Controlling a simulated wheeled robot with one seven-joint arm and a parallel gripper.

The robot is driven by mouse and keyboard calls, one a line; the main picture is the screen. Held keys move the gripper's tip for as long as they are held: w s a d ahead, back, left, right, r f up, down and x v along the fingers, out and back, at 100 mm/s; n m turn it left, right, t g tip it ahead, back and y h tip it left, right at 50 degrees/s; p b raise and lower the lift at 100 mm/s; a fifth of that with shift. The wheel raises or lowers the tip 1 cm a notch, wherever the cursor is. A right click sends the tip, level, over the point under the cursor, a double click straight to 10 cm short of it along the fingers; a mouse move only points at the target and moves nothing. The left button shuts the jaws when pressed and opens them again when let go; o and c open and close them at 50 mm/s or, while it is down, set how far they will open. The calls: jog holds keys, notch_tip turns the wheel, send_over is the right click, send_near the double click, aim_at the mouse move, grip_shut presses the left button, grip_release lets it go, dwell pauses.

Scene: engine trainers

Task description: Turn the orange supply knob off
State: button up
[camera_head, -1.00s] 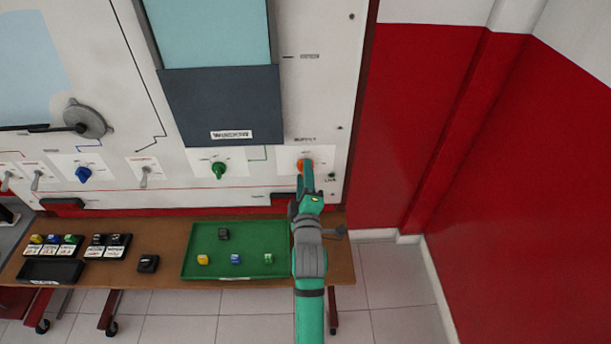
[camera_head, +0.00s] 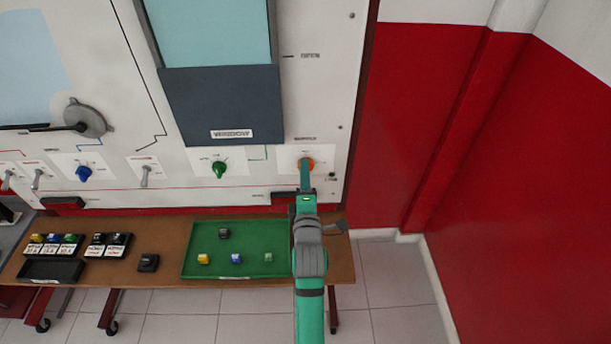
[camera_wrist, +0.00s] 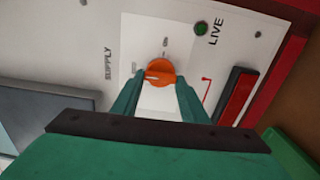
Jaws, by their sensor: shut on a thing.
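The orange supply knob (camera_head: 306,164) is on a white plate at the lower right of the panel. In the wrist view the orange knob (camera_wrist: 160,73) shows between my fingertips, with a white mark on its left part that points left. The word SUPPLY stands left of it. My gripper (camera_head: 306,178) reaches up to the knob from below. In the wrist view my gripper (camera_wrist: 159,82) has one green finger on each side of the knob and is shut on it. Part of the knob's lower side is hidden by the fingers in the head view.
A green LIVE lamp (camera_wrist: 201,27) is right of the knob, and a red and black block (camera_wrist: 236,97) is close by. A green knob (camera_head: 219,169) is farther left. A green tray (camera_head: 210,269) with small blocks lies on the table below. A red wall stands at the right.

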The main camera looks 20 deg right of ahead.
jog(key=shift+f, duration=0.1)
jog(key=o, duration=1.1)
jog(key=v, duration=1.1)
